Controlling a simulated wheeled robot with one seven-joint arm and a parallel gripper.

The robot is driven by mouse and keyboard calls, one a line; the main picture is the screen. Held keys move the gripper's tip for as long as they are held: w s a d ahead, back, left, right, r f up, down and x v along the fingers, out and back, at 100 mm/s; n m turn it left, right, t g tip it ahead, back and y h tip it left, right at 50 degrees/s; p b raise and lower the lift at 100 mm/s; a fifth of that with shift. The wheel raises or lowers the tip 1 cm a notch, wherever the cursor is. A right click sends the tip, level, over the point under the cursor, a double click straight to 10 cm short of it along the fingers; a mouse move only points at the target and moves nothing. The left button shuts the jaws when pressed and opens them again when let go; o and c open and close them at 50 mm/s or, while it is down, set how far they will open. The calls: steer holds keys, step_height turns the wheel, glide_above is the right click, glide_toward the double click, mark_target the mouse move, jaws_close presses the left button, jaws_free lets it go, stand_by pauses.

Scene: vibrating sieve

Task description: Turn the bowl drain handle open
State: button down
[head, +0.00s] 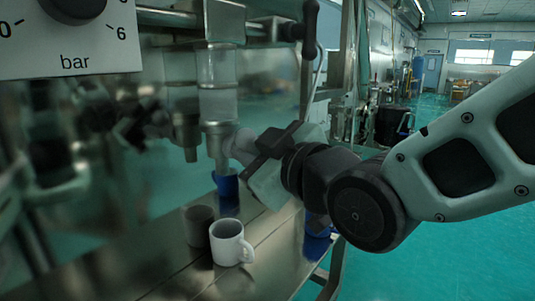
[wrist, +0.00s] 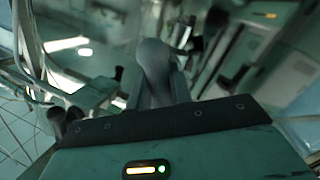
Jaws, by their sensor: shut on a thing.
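My gripper (head: 238,147) reaches in from the right, beside the metal drain outlet (head: 217,148) below the clear bowl (head: 218,88). In the wrist view its fingers (wrist: 158,92) are closed around a grey, rounded handle (wrist: 153,62). I take this to be the bowl drain handle. In the head view the handle is mostly hidden by the fingers, so its exact angle cannot be told. A blue cup (head: 227,186) stands below the outlet. Whether anything flows out cannot be seen.
A white mug (head: 228,244) stands on the metal table (head: 272,246) in front of the blue cup. Another blue object (head: 318,224) is partly hidden behind my arm. A pressure dial panel (head: 72,63) fills the upper left. Open green floor (head: 460,260) lies to the right.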

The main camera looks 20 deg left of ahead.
steer(key=m+g+b, duration=0.1)
steer(key=m, duration=0.2)
steer(key=shift+w+d+h, duration=0.1)
steer(key=shift+w+h, duration=0.05)
steer(key=shift+h, duration=0.15)
steer(key=shift+m+g, duration=0.5)
steer(key=shift+m, duration=0.6)
steer(key=c, duration=1.3)
jaws_free()
steer(key=shift+r, duration=0.1)
